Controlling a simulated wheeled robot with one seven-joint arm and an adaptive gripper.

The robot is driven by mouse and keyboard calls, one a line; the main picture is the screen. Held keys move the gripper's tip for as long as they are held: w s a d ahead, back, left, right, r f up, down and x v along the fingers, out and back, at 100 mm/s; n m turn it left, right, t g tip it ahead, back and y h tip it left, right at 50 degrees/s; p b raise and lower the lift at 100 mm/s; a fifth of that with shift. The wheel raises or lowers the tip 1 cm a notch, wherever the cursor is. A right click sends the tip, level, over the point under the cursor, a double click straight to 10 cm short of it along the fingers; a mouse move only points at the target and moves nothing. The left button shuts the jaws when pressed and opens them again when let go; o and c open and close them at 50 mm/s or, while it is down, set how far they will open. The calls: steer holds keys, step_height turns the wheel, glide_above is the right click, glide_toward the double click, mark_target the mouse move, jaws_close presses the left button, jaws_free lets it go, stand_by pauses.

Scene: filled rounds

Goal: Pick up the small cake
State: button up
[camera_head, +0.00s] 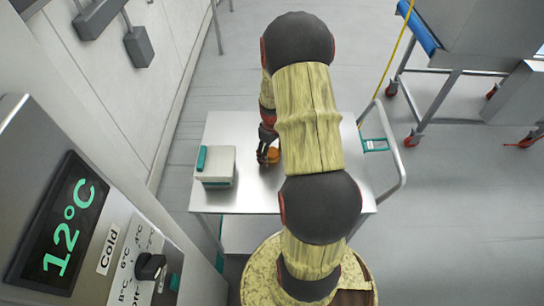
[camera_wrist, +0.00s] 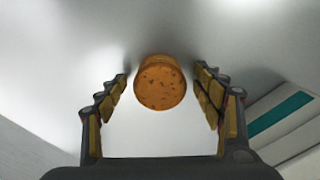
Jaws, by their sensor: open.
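The small cake (camera_wrist: 160,84) is a round, orange-brown piece with dark specks on its top. In the wrist view it lies between the tips of my gripper (camera_wrist: 163,88), with a gap on each side. The fingers are open and do not appear to touch it. In the head view the cake (camera_head: 270,155) sits on the metal cart top, beside my gripper (camera_head: 266,146). My arm hides part of the cart to the right of it.
A white box with a green handle (camera_head: 215,167) stands on the cart (camera_head: 238,200), left of the cake. A panel reading 12°C (camera_head: 60,225) is at the near left. A wheeled metal frame (camera_head: 440,95) stands at the far right. Grey floor lies clear between.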

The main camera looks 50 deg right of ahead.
mark_target(272, 151)
steer(key=c, duration=0.4)
steer(key=c, duration=0.3)
steer(key=shift+c, duration=0.9)
steer(key=shift+r, duration=0.1)
steer(key=shift+r, duration=0.45)
step_height(272, 151, up, 2)
steer(key=shift+r+p, duration=0.15)
steer(key=shift+p, duration=0.25)
steer(key=s+d+r+p, duration=0.2)
steer(key=s+d+r, duration=0.4)
steer(key=s+r, duration=0.3)
steer(key=s, duration=0.3)
steer(key=shift+s+r, duration=0.3)
steer(key=shift+r, duration=0.1)
